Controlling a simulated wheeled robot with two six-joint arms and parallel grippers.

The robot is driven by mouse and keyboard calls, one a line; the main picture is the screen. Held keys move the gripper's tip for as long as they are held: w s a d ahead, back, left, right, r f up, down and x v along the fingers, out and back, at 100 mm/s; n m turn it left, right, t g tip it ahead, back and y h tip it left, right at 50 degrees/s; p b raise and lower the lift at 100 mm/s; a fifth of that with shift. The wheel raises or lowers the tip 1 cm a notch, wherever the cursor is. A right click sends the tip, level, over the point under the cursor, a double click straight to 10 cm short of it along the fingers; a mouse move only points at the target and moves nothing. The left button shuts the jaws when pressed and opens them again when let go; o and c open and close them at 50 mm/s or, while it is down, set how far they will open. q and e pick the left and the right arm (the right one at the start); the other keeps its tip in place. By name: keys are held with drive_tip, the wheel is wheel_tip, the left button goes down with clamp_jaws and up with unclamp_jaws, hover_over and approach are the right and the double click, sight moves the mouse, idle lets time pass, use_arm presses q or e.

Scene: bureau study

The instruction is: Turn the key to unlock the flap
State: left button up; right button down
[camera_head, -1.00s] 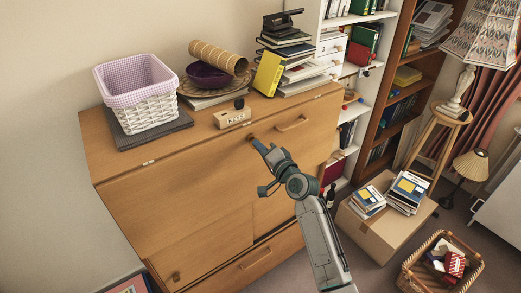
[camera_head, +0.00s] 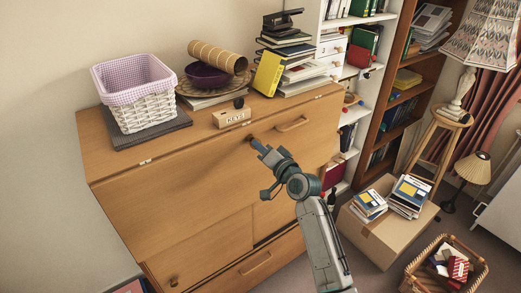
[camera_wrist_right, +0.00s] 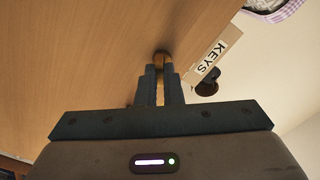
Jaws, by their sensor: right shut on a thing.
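The wooden bureau's flap (camera_head: 190,180) is a large front panel and looks closed. My right gripper (camera_head: 255,142) meets the bureau front near the flap's top edge, left of a bar handle (camera_head: 292,124). In the right wrist view its fingers (camera_wrist_right: 160,78) point at a round brass lock (camera_wrist_right: 162,57) and are shut on a brass-coloured key (camera_wrist_right: 160,88). The fingers hide most of the key, so I cannot tell its turn angle. My left gripper is not in view.
On the bureau top stand a KEYS box (camera_head: 232,117), a lined basket (camera_head: 137,95), a purple bowl (camera_head: 207,76) and a stack of books (camera_head: 285,60). A cardboard box (camera_head: 375,235) and a wicker basket (camera_head: 440,268) are on the floor at right.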

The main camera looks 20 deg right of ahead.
drive_tip(key=shift+f, duration=0.4)
drive_tip(key=shift+n+b, duration=1.7)
drive_tip(key=shift+d+n+b, duration=0.1)
drive_tip(key=shift+n+b, duration=1.5)
drive_tip(key=shift+n, duration=0.1)
drive_tip(key=shift+r+n, duration=0.1)
drive_tip(key=shift+n, duration=0.2)
